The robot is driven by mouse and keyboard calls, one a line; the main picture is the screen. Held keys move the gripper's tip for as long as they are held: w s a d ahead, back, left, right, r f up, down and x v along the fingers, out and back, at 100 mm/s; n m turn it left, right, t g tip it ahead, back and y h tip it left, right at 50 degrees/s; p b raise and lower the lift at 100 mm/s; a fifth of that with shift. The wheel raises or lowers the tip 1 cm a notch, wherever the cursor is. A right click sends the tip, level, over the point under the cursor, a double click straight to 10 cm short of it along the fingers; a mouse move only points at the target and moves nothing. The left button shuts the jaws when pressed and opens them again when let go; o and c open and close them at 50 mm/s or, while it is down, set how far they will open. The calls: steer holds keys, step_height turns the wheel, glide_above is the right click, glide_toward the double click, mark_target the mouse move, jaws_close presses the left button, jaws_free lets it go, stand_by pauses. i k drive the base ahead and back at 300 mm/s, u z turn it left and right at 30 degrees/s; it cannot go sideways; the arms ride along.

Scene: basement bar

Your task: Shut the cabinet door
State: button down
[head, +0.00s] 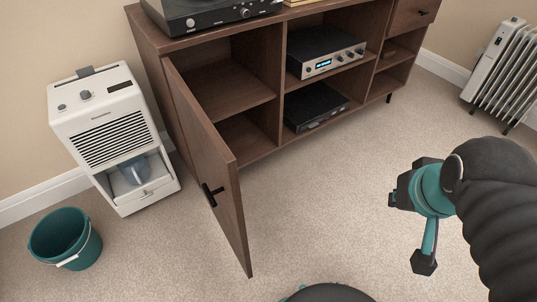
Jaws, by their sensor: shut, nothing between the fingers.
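The brown wooden cabinet (262,92) stands against the wall, with open shelves. Its door (205,150) is hinged at the left end and stands wide open, swung out into the room. A black handle (212,194) sits on the door's outer face near its free edge. The left compartment behind the door looks empty. My gripper (397,197) is shut and empty at the right, above the carpet. It is well apart from the door and points left; its fingertips are small and hard to make out.
A white appliance (112,135) stands left of the door, with a teal bucket (65,238) in front. Black and silver devices (325,52) sit on the cabinet's shelves. A white radiator (505,72) stands at far right. The carpet (320,205) between door and gripper is clear.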

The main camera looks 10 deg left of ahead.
mark_target(216, 166)
steer(key=z, duration=0.95)
steer(key=k, duration=0.1)
steer(key=u, duration=2.45)
